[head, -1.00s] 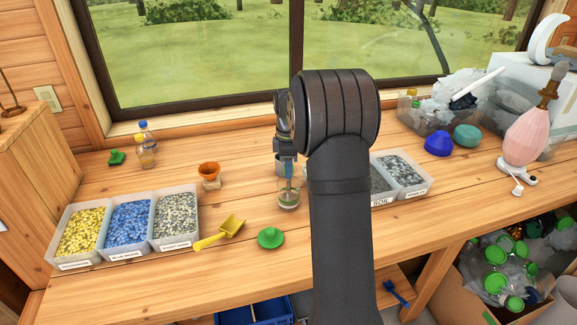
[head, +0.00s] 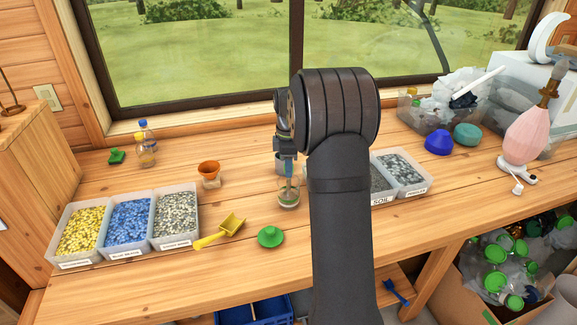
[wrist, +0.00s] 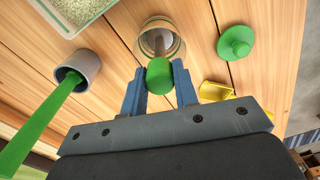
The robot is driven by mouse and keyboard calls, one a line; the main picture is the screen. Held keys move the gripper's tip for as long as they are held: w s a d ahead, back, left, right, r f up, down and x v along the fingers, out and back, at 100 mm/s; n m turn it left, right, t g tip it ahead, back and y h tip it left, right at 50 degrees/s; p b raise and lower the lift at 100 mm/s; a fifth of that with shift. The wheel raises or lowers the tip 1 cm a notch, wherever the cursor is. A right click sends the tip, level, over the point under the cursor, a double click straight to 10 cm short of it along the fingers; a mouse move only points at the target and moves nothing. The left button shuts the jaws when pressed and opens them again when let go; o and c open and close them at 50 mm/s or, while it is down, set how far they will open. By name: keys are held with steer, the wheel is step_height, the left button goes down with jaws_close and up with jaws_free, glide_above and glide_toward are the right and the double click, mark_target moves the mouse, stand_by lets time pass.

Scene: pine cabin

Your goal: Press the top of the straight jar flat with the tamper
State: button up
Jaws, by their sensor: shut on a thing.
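The straight jar (head: 289,200) is a clear glass standing upright on the bench, just below my gripper (head: 289,172). In the wrist view, its round mouth (wrist: 177,47) shows above my gripper (wrist: 159,88). My gripper is shut on the tamper (wrist: 159,76), whose green knob sits between the blue fingers. The tamper's shaft (head: 290,183) points down into the jar. Whether its lower end touches the contents is hidden. A green lid with a knob (head: 270,237) lies on the bench in front of the jar; it also shows in the wrist view (wrist: 236,44).
A yellow scoop (head: 221,232) and an orange funnel on a stand (head: 209,173) are left of the jar. A grey cup (wrist: 80,68) holds a long green handle. Trays of beads (head: 62,258) stand left; soil and gravel trays (head: 428,187) stand right.

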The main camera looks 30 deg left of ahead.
step_height(320, 180, up, 11)
steer(key=shift+r, duration=0.2)
stand_by(0.6)
stand_by(0.4)
